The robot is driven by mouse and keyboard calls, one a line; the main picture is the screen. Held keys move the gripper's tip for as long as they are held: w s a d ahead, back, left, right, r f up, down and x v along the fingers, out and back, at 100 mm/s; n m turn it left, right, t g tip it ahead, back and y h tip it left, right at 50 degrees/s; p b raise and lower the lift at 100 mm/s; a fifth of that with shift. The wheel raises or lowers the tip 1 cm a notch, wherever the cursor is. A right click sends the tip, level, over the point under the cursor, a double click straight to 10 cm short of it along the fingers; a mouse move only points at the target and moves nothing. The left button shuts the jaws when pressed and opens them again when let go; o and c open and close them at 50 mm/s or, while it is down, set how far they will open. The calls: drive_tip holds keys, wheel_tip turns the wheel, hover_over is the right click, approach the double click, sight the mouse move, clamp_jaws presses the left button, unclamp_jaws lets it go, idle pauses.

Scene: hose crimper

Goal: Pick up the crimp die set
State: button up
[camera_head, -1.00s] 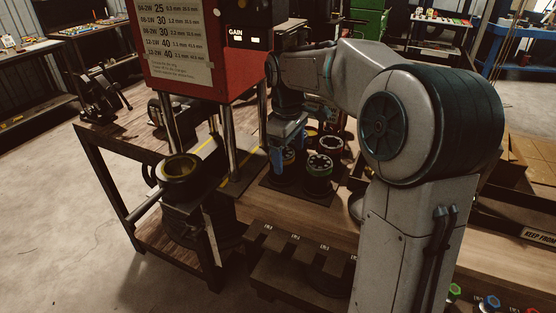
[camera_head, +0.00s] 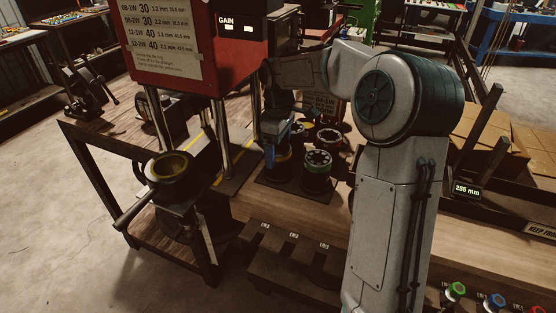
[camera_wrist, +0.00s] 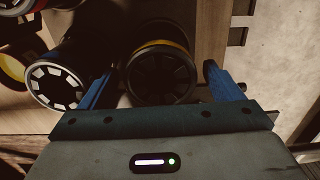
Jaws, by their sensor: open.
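Several crimp die sets, dark cylinders with coloured bands, stand on a dark mat on the bench. In the wrist view, a yellow-banded die set (camera_wrist: 160,76) stands between the blue fingers of my gripper (camera_wrist: 160,70), with a visible gap on the right. The fingers are open; whether the left one touches it is unclear. In the head view, my gripper (camera_head: 273,155) is down at this die set (camera_head: 284,156) and partly hides it.
A red-banded die set (camera_head: 329,138) stands behind the green one. The red crimper (camera_head: 190,70) with its steel posts (camera_head: 222,135) rises close on the left. A 255 mm display (camera_head: 467,190) and cardboard boxes (camera_head: 480,135) lie to the right.

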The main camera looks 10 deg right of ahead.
drive_tip(key=shift+f, duration=1.1)
drive_tip(key=c, duration=1.5)
drive_tip(key=shift+r, duration=0.1)
drive_tip(key=shift+r, duration=0.1)
